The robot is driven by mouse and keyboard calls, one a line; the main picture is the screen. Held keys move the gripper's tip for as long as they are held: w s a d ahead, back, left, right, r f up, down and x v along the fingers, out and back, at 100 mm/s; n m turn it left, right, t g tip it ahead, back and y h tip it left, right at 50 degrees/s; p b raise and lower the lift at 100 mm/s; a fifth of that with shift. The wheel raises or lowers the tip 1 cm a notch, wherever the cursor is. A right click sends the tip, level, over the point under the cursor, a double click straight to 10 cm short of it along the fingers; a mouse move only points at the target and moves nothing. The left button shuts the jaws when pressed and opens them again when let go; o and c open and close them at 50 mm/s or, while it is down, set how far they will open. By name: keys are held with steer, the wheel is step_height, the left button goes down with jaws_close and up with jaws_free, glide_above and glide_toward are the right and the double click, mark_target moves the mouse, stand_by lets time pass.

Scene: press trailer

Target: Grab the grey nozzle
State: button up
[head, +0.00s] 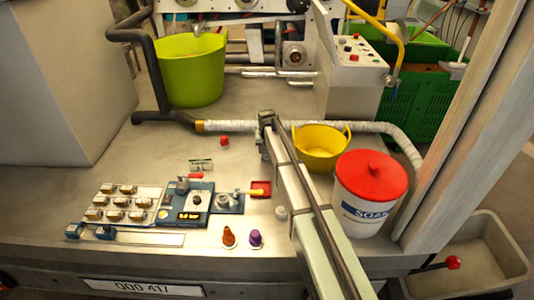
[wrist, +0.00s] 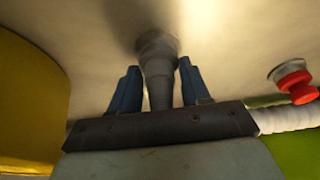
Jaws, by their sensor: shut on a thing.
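The grey nozzle (wrist: 157,58) is a stepped, tapering piece in the wrist view. It stands between the two blue fingers of my gripper (wrist: 160,88), which is shut on it. Its far end is blurred near the pale table surface, and I cannot tell whether it touches. In the head view my gripper (head: 265,138) is over the table between a red button and the yellow tub. The nozzle is not clearly visible there, hidden by my arm.
The yellow tub (head: 322,147) and a soap bucket with a red lid (head: 371,176) stand right of my arm. The red button (head: 224,141) is to the left. An orange nozzle (head: 229,237) and a purple one (head: 255,238) stand near the front. A wrapped hose (head: 237,126) runs behind.

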steer(key=shift+c, duration=1.1)
